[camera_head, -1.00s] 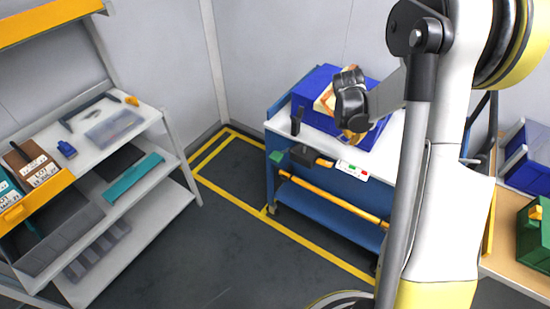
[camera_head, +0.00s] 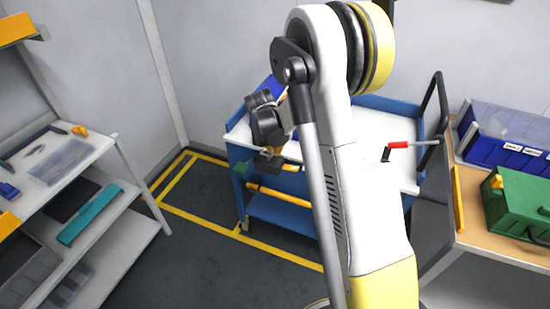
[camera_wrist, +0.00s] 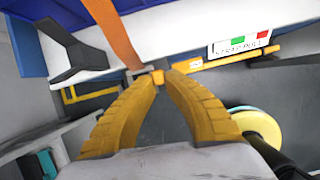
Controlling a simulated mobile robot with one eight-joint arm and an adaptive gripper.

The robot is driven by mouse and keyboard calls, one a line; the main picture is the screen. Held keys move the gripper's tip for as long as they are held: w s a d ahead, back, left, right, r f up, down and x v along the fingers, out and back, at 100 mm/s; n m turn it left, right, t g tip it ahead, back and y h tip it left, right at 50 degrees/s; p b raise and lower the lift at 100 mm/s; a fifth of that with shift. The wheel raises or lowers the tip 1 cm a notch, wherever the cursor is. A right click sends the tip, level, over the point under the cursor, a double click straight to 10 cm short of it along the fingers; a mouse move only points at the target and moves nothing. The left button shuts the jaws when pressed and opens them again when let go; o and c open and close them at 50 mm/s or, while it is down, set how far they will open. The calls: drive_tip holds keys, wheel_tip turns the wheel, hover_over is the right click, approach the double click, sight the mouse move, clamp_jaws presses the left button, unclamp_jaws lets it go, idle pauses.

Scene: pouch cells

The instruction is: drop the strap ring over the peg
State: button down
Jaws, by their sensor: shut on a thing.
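My gripper (camera_wrist: 158,76) is shut on the metal strap ring (camera_wrist: 143,71) at the end of an orange strap (camera_wrist: 116,36). The strap runs taut from the top of the wrist view down to the fingertips. In the head view my gripper (camera_head: 268,158) is at the front edge of the blue cart, left of my arm. A black forked bracket (camera_wrist: 75,57) stands left of the strap. A yellow bar with a dark fitting (camera_wrist: 270,58) lies right of the fingertips, below a "STRAP PULL" label (camera_wrist: 240,44). I cannot tell which part is the peg.
The blue cart (camera_head: 285,210) has a white top with a red-handled tool (camera_head: 398,145) on it. A shelf (camera_head: 75,165) stands at left. A wooden bench (camera_head: 480,215) with a green box (camera_head: 520,205) stands at right. The floor between shelf and cart is clear.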

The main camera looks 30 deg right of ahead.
drive_tip(key=shift+f+b, duration=0.85)
drive_tip(key=shift+f, duration=1.05)
drive_tip(key=shift+f, duration=0.15)
drive_tip(key=c, duration=1.6)
unclamp_jaws()
drive_tip(key=shift+o, duration=0.2)
